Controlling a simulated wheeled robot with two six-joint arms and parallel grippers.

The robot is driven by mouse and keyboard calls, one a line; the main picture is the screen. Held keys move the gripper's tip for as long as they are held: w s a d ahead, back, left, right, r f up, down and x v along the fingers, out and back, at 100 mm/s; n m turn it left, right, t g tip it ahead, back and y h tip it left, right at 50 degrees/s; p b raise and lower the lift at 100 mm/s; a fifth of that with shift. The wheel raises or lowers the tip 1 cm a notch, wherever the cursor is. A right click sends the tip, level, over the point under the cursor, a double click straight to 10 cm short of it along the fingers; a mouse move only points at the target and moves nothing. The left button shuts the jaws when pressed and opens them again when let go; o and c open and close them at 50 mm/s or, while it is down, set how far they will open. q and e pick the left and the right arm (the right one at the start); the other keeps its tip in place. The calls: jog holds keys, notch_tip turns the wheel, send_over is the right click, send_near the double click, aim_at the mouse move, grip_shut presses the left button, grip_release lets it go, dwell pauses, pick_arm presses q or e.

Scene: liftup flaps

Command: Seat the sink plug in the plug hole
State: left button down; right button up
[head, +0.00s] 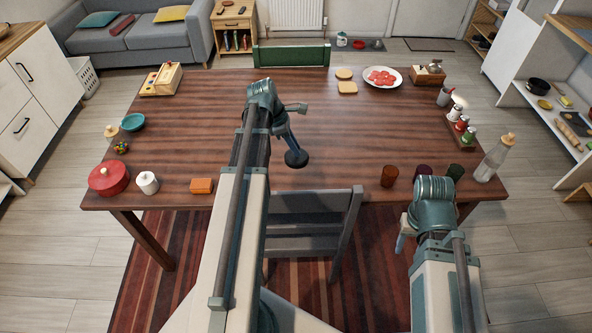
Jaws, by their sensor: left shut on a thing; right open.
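My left gripper (290,143) points down over the middle of the table. It is shut on a small dark round piece (296,159) that looks like the sink plug. The piece shows just below the gripper, over the table's near half; its exact height above the wood is hard to tell. No sink or plug hole can be made out in this view.
The wooden table (340,130) has a clear middle. A red pot (108,179), white jar (148,183) and orange block (201,186) stand at the near left. Cups (389,176) and a bottle (492,160) stand at the near right. A grey chair (310,220) stands at the near edge.

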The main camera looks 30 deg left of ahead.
aim_at(287, 155)
pick_arm(q)
jog(key=shift+f+b, duration=4.95)
jog(key=shift+f, duration=0.05)
jog(key=shift+f, duration=0.25)
jog(key=c, duration=0.8)
grip_release()
jog(key=shift+r, duration=0.1)
jog(key=shift+o, duration=0.2)
jog(key=shift+s+a+r+p, duration=0.1)
jog(key=shift+a+r+p, duration=0.05)
jog(key=shift+r+p, duration=0.5)
jog(key=p+v, duration=0.9)
jog(key=v, duration=0.2)
jog(key=shift+p, duration=0.4)
